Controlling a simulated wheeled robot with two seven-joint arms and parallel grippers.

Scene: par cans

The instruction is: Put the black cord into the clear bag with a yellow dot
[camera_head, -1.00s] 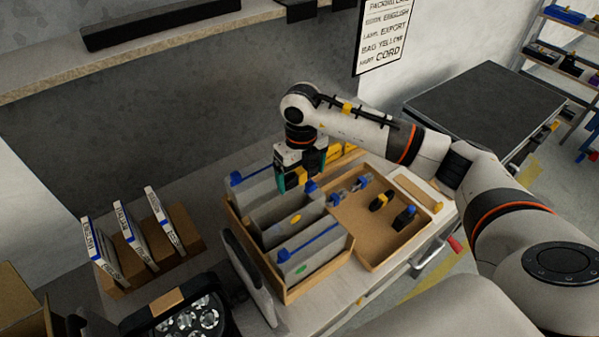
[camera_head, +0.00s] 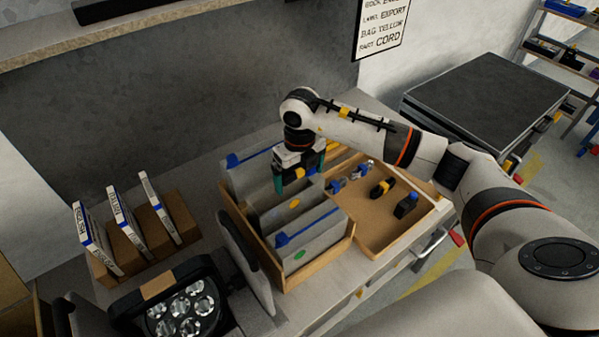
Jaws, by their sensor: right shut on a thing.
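My right gripper (camera_head: 298,182) points down over the wooden rack of clear bags (camera_head: 347,243), at the top of the middle bag. It is shut on a small dark thing that looks like the black cord; the fingers hide most of it. The middle clear bag (camera_head: 283,211) has a yellow dot and stands upright between two other bags. The front bag (camera_head: 312,242) has a green dot and a blue strip along its top. The back bag (camera_head: 240,176) also has a blue strip; its dot is hidden. My left gripper is out of view.
A wooden tray (camera_head: 385,225) right of the rack holds several small blue, black and yellow parts. A lamp (camera_head: 180,305) stands at the front left, beside a grey upright panel (camera_head: 243,255). Labelled booklets (camera_head: 95,240) stand in a wooden holder. A sign (camera_head: 382,28) hangs behind.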

